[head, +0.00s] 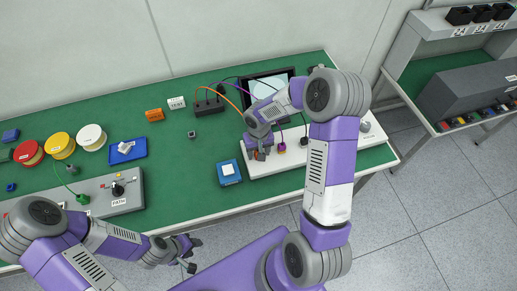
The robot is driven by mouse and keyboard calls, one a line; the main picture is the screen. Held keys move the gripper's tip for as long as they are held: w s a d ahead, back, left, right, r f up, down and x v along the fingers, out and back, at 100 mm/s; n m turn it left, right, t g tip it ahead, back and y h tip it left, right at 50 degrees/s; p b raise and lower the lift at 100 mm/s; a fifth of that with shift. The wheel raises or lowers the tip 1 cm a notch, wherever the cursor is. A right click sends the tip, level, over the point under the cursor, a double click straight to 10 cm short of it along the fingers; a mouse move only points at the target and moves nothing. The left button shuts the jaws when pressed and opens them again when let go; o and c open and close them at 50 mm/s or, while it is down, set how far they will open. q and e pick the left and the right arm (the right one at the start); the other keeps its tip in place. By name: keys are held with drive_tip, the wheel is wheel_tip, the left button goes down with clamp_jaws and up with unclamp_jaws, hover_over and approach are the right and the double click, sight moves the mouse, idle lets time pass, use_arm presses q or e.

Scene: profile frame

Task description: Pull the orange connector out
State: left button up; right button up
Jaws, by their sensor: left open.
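The orange connector (257,154) shows as a small orange patch low at my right gripper (262,153), over the white board (330,147). The gripper's fingers are around or right beside it and hide most of it; I cannot tell whether they are closed on it. An orange cable (231,100) runs from a black block (207,106) toward this spot. A purple connector (281,147) and a black connector (304,141) stand on the board to the right. My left gripper (192,255) is open and empty, off the table's front edge.
A screen unit (268,86) stands behind the board, partly hidden by my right arm. A blue box (229,172) sits left of the board. Several spools (60,145), a blue tray (127,150) and a grey control box (122,205) fill the left. The green table (185,185) is clear mid-front.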

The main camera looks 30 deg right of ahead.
clamp_jaws()
drive_tip(key=shift+r, duration=0.1)
drive_tip(key=shift+r, duration=0.1)
drive_tip(key=shift+r+p, duration=0.65)
drive_tip(key=shift+r, duration=0.2)
drive_tip(key=shift+r+p, duration=1.05)
drive_tip(key=shift+r, duration=0.45)
